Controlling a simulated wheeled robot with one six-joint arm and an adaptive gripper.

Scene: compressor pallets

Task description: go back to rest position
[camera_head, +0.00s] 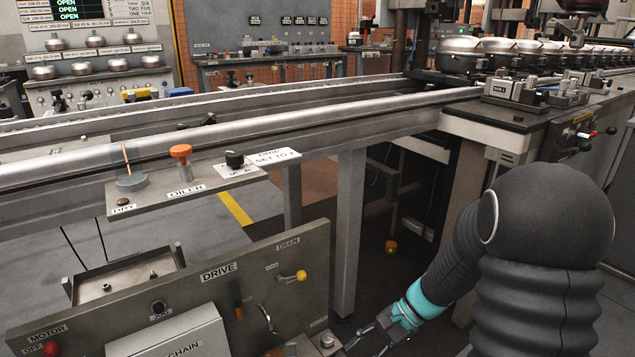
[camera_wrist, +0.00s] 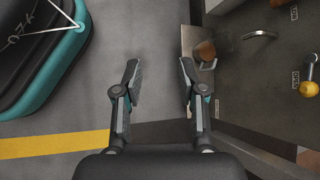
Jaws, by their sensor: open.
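My gripper (camera_wrist: 160,85) is open in the wrist view, with its two fingers apart and no object between them. Grey floor shows between the fingers. In the head view my gripper (camera_head: 362,338) is low at the bottom, beside the right end of the drive panel (camera_head: 215,300), and its fingertips are partly cut off by the frame edge. In the wrist view the right finger is close to or over a brownish knob at the panel's edge; I cannot tell whether they touch.
The drive panel has a yellow-knobbed lever (camera_head: 301,275) and a red knob (camera_head: 51,348). Conveyor rails (camera_head: 250,108) run behind. A grey leg (camera_head: 347,230) stands near my gripper.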

